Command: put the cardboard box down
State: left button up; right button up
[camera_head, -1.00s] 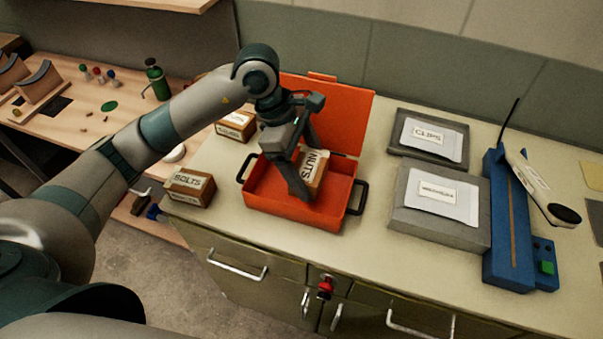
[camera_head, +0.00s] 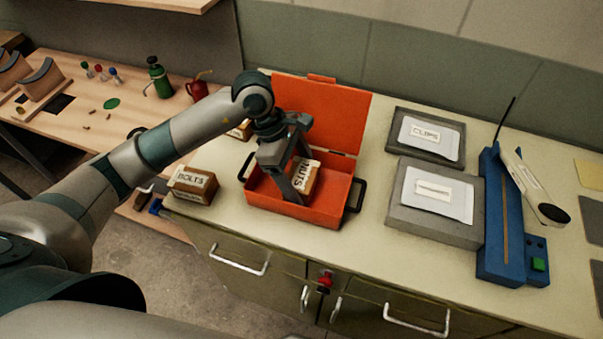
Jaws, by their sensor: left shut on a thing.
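The cardboard box labelled NUTS (camera_head: 311,179) is inside the open orange case (camera_head: 328,211), towards its middle. My left gripper (camera_head: 298,180) reaches down into the case from above and is shut on this box. The fingers and wrist hide part of the box, and I cannot tell whether its underside touches the case floor. The case's lid (camera_head: 330,113) stands open at the back. My right gripper is not in view.
A BOLTS box (camera_head: 192,184) stands left of the case, and another box (camera_head: 240,130) is partly hidden behind my arm. Grey CLIPS (camera_head: 425,135) and lower grey (camera_head: 436,200) packages lie right, beside a blue sealer (camera_head: 500,220). Counter between case and packages is clear.

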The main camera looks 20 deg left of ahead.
pick_arm(q)
jog(key=shift+f, duration=0.15)
jog(key=shift+f, duration=0.1)
jog(key=o, duration=1.2)
jog(key=shift+c, duration=0.2)
jog(key=shift+r, duration=0.2)
jog(key=shift+a+r, duration=0.15)
jog(key=shift+r, duration=0.15)
jog(key=b+v, duration=0.3)
jog(key=v, duration=0.8)
jog(key=shift+a, duration=0.1)
